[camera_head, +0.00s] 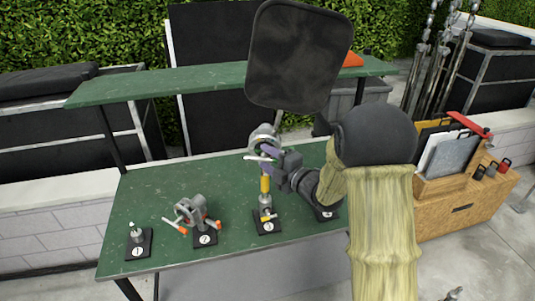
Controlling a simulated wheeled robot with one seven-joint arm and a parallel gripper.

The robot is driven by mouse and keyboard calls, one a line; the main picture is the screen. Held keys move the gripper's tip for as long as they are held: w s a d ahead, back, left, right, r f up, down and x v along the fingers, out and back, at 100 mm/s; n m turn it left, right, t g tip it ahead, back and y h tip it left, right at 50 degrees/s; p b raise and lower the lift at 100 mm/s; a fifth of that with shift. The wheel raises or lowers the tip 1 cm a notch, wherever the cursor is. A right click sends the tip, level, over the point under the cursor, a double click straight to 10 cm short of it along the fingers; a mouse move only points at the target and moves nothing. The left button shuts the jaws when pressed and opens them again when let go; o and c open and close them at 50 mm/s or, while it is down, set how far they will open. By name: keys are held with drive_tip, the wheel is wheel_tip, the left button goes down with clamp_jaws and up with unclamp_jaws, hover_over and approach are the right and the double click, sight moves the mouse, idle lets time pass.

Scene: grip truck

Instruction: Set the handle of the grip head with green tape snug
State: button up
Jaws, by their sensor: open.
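A silver grip head (264,139) sits high on a post with a yellow band (265,184), on a black base near the middle of the green table (160,195). A pale handle (258,158) sticks out to its left. Contact cannot be told. Another grip head (191,209) with orange-tipped handles stands on a base further left. I cannot make out green tape on either head. My arm partly hides a base at the right.
A large black flag panel (298,55) rises above the middle head. A small spigot (137,234) stands on a base at the far left. A green shelf (160,86) runs behind the table. A wooden crate (455,205) stands to the right. The table's left part is mostly clear.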

drive_tip(key=shift+w+a, duration=0.2)
drive_tip(key=c, duration=0.9)
drive_tip(key=shift+c, duration=0.2)
